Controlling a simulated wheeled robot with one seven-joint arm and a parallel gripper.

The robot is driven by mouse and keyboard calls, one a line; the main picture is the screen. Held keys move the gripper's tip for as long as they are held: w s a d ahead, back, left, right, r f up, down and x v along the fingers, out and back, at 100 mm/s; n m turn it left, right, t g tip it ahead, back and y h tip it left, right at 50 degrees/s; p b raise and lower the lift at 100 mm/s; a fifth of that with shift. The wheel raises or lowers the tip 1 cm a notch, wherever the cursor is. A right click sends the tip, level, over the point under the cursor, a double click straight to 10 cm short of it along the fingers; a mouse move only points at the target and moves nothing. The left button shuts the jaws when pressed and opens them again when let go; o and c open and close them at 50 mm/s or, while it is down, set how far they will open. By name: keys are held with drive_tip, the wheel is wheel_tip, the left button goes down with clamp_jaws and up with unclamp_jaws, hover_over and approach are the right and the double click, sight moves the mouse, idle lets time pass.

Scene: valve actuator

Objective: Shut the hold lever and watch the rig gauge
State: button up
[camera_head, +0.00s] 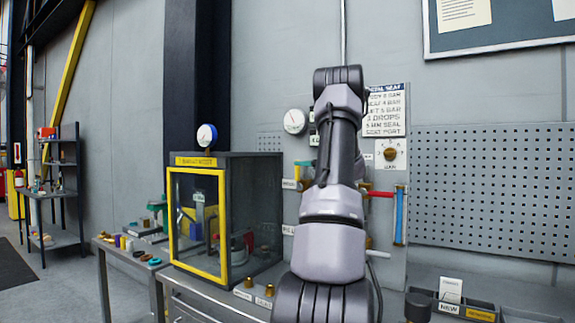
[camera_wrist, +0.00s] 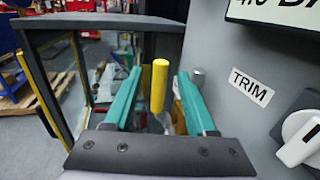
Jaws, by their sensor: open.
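My gripper (camera_wrist: 160,76) is open in the wrist view, with one teal finger on each side of a yellow cylindrical handle (camera_wrist: 159,86). The handle stands roughly upright between the fingers, with gaps showing on both sides. No label shows on it, so I cannot tell for sure that it is the hold lever. In the head view my arm hides most of the panel's middle and the gripper's fingertips. A round white gauge (camera_head: 294,121) sits on the wall panel left of my arm; its reading is too small to tell. Another round gauge (camera_head: 206,135) stands on the cabinet.
A white knob (camera_wrist: 301,139) and a TRIM label (camera_wrist: 251,86) are close on the right in the wrist view. A yellow-framed glass cabinet (camera_head: 222,215) stands left of my arm. A red bar (camera_head: 381,194) and blue tube (camera_head: 400,215) are on the right.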

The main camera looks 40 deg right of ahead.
drive_tip(key=w, duration=0.7)
drive_tip(key=shift+w+a, duration=0.2)
drive_tip(key=shift+a, duration=0.25)
clamp_jaws()
idle(0.9)
